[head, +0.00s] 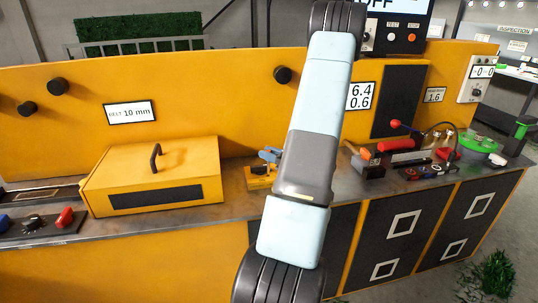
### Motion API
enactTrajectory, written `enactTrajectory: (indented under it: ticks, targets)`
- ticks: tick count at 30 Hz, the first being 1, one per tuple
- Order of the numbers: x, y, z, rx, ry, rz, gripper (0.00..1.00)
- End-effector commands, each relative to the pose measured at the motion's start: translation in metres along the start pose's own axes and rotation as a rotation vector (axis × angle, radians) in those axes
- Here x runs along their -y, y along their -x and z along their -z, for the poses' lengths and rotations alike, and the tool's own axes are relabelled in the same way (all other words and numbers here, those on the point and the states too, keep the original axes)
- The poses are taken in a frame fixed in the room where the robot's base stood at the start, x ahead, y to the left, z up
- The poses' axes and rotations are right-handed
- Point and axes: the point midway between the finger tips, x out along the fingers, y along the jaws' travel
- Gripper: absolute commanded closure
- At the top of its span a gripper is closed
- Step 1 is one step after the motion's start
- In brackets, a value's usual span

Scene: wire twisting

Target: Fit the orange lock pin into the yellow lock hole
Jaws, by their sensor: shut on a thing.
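My own arm crosses the middle of the head view from bottom to top, and my gripper does not show. A small yellow fixture (258,181) with a blue part (269,155) on it stands on the bench just left of my arm. I cannot make out a lock hole in it. A small orange piece (365,152) shows just right of my arm, by a dark grey block (372,169). I cannot tell whether this piece is the lock pin. The bench directly behind my arm is hidden.
A yellow lidded box (155,173) with a black handle stands left on the grey bench (236,197). A red cylinder (396,146), a green reel (478,143) and small parts crowd the right side. A yellow panel (215,100) rises behind the bench.

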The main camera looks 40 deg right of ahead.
Motion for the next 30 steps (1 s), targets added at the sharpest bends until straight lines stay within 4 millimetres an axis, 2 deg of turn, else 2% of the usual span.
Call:
enactTrajectory:
  ticks: [30]
  targets:
    - [0.001, 0.001, 0.019, 0.0, 0.0, 0.001, 1.0]
